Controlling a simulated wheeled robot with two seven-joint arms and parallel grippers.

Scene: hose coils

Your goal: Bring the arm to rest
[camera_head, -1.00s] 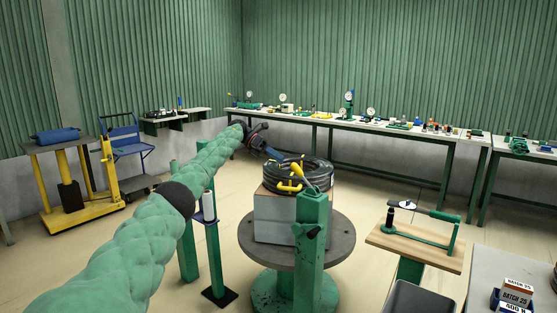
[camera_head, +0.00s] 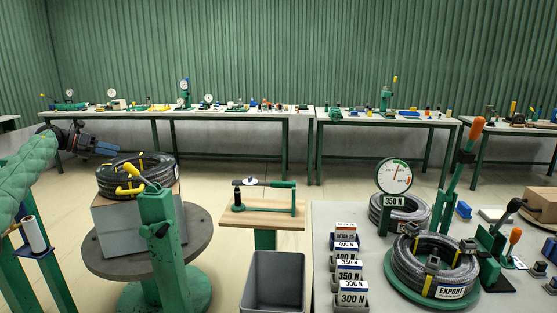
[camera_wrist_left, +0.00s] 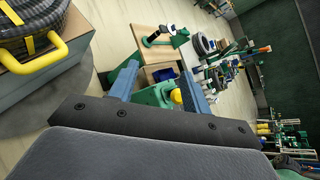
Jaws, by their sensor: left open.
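My left arm comes in from the left in the head view. Its gripper (camera_head: 97,148) is raised at the far left, behind and left of a black hose coil (camera_head: 130,176) with yellow bands and a yellow fitting. The coil lies on a grey block (camera_head: 137,219) on a round dark turntable (camera_head: 201,235). The left wrist view shows the left gripper (camera_wrist_left: 155,85) open, with nothing between its blue-grey fingers. The coil also shows there at the upper left (camera_wrist_left: 30,25), apart from the fingers. My right gripper is in neither view.
A green post (camera_head: 159,240) stands before the turntable. A small wooden stand (camera_head: 262,215) and a grey bin (camera_head: 276,280) are in the middle. A grey table (camera_head: 335,222) at right bears coils, including one marked EXPORT (camera_head: 435,265), and number cards (camera_head: 348,270).

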